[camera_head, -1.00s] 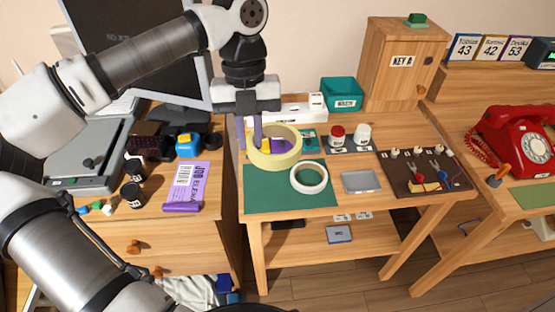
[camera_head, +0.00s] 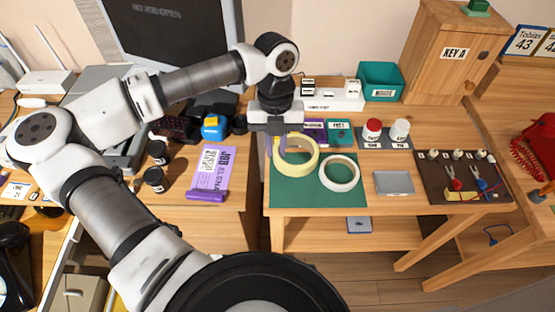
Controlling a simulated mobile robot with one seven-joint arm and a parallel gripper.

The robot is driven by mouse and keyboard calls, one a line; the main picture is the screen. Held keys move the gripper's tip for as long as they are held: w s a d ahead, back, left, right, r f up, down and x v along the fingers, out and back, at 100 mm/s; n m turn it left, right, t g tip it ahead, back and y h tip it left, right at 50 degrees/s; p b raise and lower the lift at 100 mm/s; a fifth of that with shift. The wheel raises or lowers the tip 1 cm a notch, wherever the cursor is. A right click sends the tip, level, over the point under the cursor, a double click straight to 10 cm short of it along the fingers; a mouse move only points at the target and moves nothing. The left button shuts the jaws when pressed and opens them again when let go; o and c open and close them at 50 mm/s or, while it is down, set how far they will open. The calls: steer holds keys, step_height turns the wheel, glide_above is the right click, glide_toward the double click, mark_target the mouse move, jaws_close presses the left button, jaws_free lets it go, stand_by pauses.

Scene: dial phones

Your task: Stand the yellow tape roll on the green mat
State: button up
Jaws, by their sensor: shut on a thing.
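The yellow tape roll (camera_head: 312,161) is a pale yellow ring over the left back part of the green mat (camera_head: 305,197). My gripper (camera_head: 276,146) points down at the roll's upper left side and is shut on its wall. The roll looks tilted or flat rather than upright; whether it touches the mat cannot be told. A white tape roll (camera_head: 355,174) lies on the mat's right side, close beside the yellow one.
A grey tray (camera_head: 394,183) lies right of the mat, and a dark tool board (camera_head: 462,177) is farther right. Red-capped (camera_head: 372,131) and white-capped (camera_head: 399,132) jars stand behind. A purple paper (camera_head: 212,170) lies on the left desk.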

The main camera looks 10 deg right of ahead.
steer(key=shift+f+p, duration=0.45)
steer(key=shift+f, duration=3.1)
steer(key=shift+f, duration=0.15)
steer(key=o, duration=0.8)
steer(key=shift+c, duration=0.2)
step_height(320, 180, up, 12)
steer(key=w+b, duration=0.2)
steer(key=shift+w+d+b, duration=0.15)
steer(key=shift+d+b, duration=0.1)
steer(key=shift+b, duration=0.05)
